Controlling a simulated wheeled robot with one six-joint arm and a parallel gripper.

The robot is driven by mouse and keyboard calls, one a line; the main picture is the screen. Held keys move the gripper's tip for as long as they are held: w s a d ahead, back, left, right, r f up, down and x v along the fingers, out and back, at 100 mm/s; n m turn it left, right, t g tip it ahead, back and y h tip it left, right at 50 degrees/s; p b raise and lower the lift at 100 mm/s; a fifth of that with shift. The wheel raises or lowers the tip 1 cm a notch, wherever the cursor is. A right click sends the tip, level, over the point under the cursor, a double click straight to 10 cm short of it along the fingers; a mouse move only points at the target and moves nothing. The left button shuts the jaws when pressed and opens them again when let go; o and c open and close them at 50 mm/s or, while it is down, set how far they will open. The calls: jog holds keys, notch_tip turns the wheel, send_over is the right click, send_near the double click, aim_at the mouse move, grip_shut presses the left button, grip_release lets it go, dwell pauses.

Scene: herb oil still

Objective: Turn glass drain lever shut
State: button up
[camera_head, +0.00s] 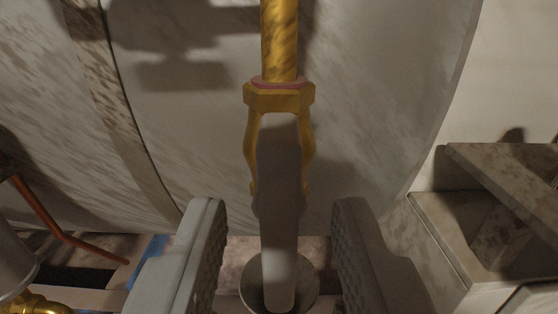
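A long grey bar with a rounded end, which looks like the drain lever (280,225), runs down the middle of the view. Its upper end sits inside a forked brass fitting (279,97) below a brass rod (280,40). Its lower end shows in front of a round grey disc or cup (252,289). My gripper (278,215) is open, with one ridged finger on each side of the bar. A gap shows between the bar and each finger, so neither appears to touch it. How near the fingertips are in depth is hard to tell.
A large pale, stained vessel wall (380,100) curves behind the fitting, with a darker band at left. Stone-like blocks (450,235) stand at right. An orange-brown bent rod (60,232), a grey cylinder (12,265) and a brass part (35,304) are at lower left.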

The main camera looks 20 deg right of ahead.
jog(key=shift+x, duration=0.8)
grip_shut()
